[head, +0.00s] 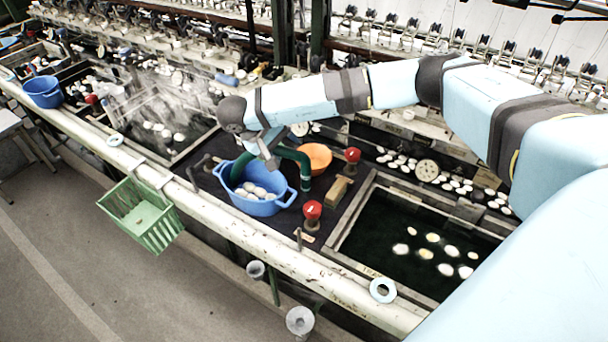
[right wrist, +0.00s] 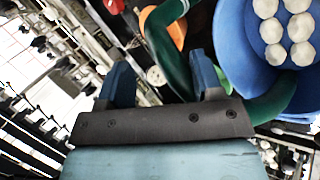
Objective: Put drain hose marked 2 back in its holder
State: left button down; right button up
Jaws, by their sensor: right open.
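A dark green hose (head: 303,168) arches beside and over the blue two-handled tub (head: 284,201), partly hidden by my right gripper. In the right wrist view the green hose (right wrist: 172,55) bends past the fingers, with another green stretch (right wrist: 268,104) along the tub's edge. I cannot read a number on it. My right gripper (head: 270,158) is open, right above the hose beside the tub; in the right wrist view its fingers (right wrist: 160,80) are apart, with the hose beyond and near the right-hand finger. Whether they touch is unclear. I cannot make out a holder for certain. My left gripper is not in view.
White cocoons (head: 254,189) lie in the tub. An orange bowl (head: 316,158), red-topped knobs (head: 312,210) and a wooden block (head: 339,189) stand close by. A dark water basin (head: 385,240) is at right. A green basket (head: 141,216) hangs on the front rail (head: 205,220).

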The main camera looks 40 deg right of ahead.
aim_at(291, 154)
jog(key=x, duration=0.1)
jog(key=p+x, duration=0.1)
jog(key=x, duration=0.3)
jog(key=shift+s+f, duration=0.25)
jog(key=shift+s, duration=0.05)
jog(key=shift+a, duration=0.1)
grip_shut()
